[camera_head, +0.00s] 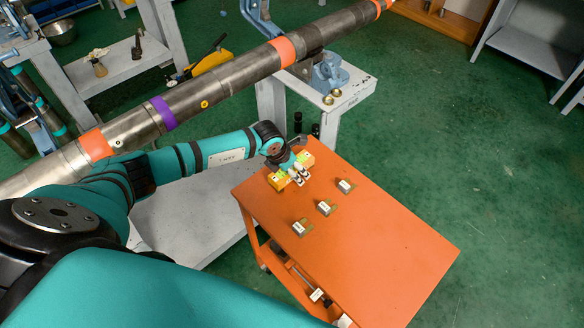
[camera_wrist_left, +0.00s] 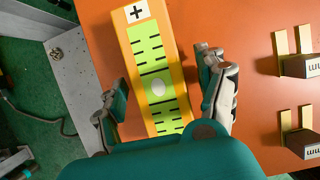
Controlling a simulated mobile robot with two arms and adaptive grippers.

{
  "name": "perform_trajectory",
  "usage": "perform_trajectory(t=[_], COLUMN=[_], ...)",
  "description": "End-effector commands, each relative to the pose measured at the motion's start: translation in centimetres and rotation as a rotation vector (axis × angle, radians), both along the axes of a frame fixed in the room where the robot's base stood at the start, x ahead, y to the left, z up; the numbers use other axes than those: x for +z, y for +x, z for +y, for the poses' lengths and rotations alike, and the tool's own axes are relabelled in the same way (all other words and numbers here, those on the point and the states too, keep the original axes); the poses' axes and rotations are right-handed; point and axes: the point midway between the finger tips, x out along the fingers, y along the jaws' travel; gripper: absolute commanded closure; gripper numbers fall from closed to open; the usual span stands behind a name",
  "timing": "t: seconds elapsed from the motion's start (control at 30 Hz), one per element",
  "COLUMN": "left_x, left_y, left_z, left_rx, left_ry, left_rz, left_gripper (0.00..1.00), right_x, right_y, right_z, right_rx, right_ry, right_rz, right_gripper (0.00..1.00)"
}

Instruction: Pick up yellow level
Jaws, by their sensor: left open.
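The yellow level (camera_head: 278,181) lies on the orange table at its back left corner, partly hidden by my left gripper in the head view. In the left wrist view the level (camera_wrist_left: 150,50) is a yellow block with a green, black-marked face and a plus label at its far end. My left gripper (camera_head: 298,175) is over the level. In the left wrist view its fingers (camera_wrist_left: 163,85) are open, one on each side of the level, with a gap on both sides. My right gripper is in neither view.
Several small labelled blocks, among them one (camera_head: 345,186), stand on the orange table (camera_head: 400,250) right of the level. The front of the tabletop is clear. A long grey pipe (camera_head: 230,85) with orange and purple bands crosses behind, held by a blue vise (camera_head: 328,72).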

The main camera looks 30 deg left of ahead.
Motion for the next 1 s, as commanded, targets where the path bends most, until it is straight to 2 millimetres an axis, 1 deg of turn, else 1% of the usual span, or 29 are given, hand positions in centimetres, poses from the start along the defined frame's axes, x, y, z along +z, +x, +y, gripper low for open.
perform_trajectory(t=[0.13,0.17,0.7,1.0], left_x=[0.02,0.02,0.06,0.26], left_y=[0.02,0.02,0.02,0.14], left_z=[0.00,0.00,0.00,-0.01], left_rx=[0.000,0.000,0.000,0.000], left_ry=[0.000,0.000,0.000,-0.001], left_rz=[-0.001,-0.001,-0.001,-0.004], left_gripper=[0.27,0.30,1.00,1.00], right_x=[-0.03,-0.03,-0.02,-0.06], right_y=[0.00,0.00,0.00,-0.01], right_z=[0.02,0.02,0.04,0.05], right_rx=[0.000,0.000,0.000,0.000], right_ry=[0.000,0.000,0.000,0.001], right_rz=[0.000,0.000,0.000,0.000], right_gripper=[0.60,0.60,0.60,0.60])
